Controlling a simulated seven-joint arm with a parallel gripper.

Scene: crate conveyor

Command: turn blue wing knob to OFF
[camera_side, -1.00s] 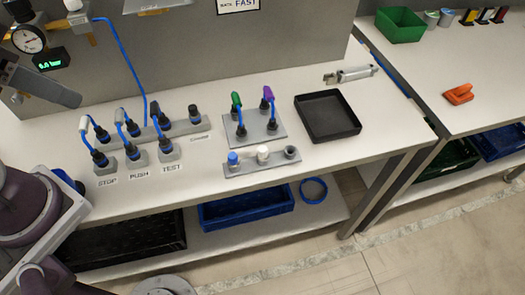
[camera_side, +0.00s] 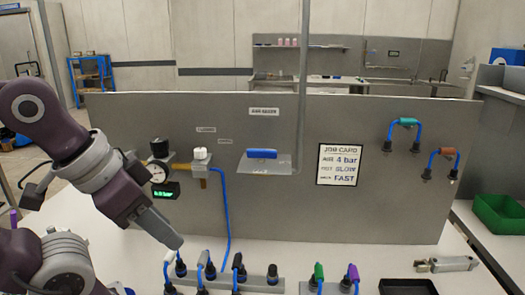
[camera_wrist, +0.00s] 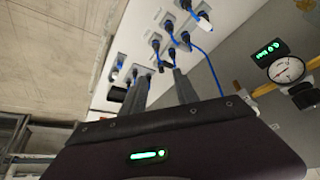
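A blue bar-shaped piece (camera_side: 262,153) sits on a grey plate on the upright panel, under a small label; it may be the blue wing knob, but its OFF mark cannot be read. Its shape is too small to be sure. My gripper (camera_wrist: 164,80) shows in the wrist view with two dark fingers apart and nothing seen between them. Past the fingertips are blue-and-black fittings on the bench.
A gauge (camera_side: 158,173) with a green display and a white knob (camera_side: 200,153) are on the panel between my arm and the blue piece. A blue hose (camera_side: 226,215) hangs down. Several hose fittings line the bench front. A job card (camera_side: 340,164) is at right.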

